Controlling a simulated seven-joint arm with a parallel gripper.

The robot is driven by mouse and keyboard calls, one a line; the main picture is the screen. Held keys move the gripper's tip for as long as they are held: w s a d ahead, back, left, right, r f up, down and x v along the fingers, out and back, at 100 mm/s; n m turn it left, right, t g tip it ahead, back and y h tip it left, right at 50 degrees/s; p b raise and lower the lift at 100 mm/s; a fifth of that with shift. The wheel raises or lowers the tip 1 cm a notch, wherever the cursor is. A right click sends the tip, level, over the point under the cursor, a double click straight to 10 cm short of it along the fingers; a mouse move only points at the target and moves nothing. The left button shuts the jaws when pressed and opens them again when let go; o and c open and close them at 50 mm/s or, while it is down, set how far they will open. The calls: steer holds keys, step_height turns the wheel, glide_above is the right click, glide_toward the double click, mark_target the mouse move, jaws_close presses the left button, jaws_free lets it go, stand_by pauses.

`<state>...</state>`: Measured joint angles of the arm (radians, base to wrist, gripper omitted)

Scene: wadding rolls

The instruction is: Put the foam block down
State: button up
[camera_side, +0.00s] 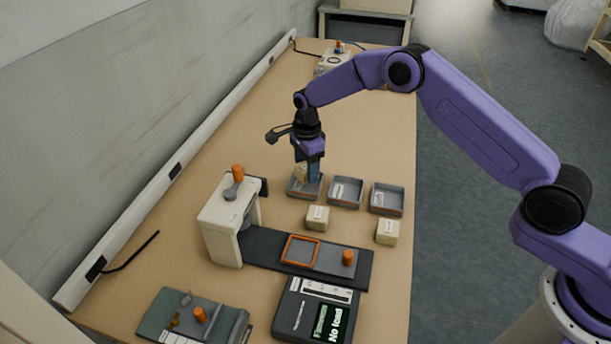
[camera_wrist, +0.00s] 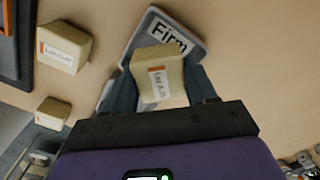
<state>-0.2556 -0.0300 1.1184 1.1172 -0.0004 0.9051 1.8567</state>
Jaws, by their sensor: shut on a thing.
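A cream foam block (camera_wrist: 158,76) with a white and orange label is held between the two fingers of my gripper (camera_wrist: 160,88) in the wrist view. In the side view my gripper (camera_side: 309,172) points down at the leftmost grey tray (camera_side: 305,193), and the held block (camera_side: 300,172) shows partly beside its fingers. In the wrist view this tray (camera_wrist: 196,47) has a label reading "Firm" and lies below the block. I cannot tell whether the block touches the tray floor. Part of the tray is hidden by the block and my gripper.
Two more trays, a middle one (camera_side: 345,204) and a right one (camera_side: 386,211), look empty. Two other foam blocks, one nearer (camera_side: 317,218) and one at right (camera_side: 387,232), sit on the table. A press-like device (camera_side: 222,222) and a dark display unit (camera_side: 318,312) stand in front.

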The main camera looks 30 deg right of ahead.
mark_target(305, 176)
steer(key=shift+w+f, duration=0.2)
steer(key=shift+f, duration=1.55)
steer(key=shift+f, duration=0.15)
steer(key=o, duration=0.7)
step_height(305, 176, up, 12)
steer(key=shift+r, duration=0.2)
steer(key=shift+a, duration=0.1)
